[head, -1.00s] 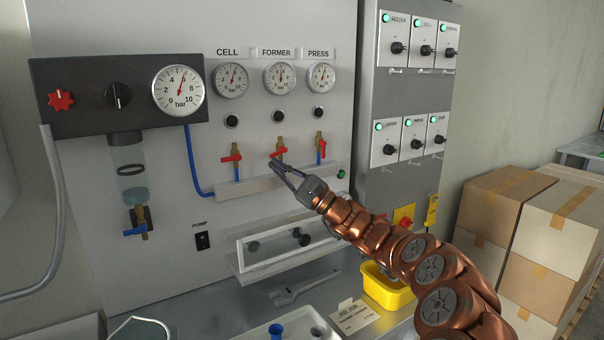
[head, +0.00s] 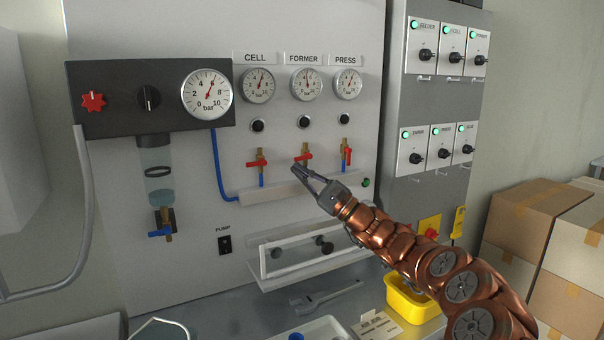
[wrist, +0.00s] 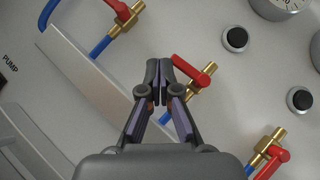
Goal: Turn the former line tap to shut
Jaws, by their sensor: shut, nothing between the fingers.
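The former line tap (head: 304,156) is the middle of three on the panel, a brass valve with a red lever, below the FORMER gauge (head: 306,84). Its lever lies across the pipe; the tap also shows in the wrist view (wrist: 195,82). My gripper (head: 296,169) is shut and empty, its tips just below the lever's left end. In the wrist view my gripper (wrist: 160,64) has its fingertips together, close beside the lever's end; I cannot tell whether they touch. The former tap's lower pipe is partly hidden by my gripper.
The cell tap (head: 257,161) stands to the left, lever crosswise. The press tap (head: 346,154) stands close on the right, lever along its pipe. A grey rail (head: 262,196) juts out below the taps. A clear-fronted holder (head: 295,255) is lower down.

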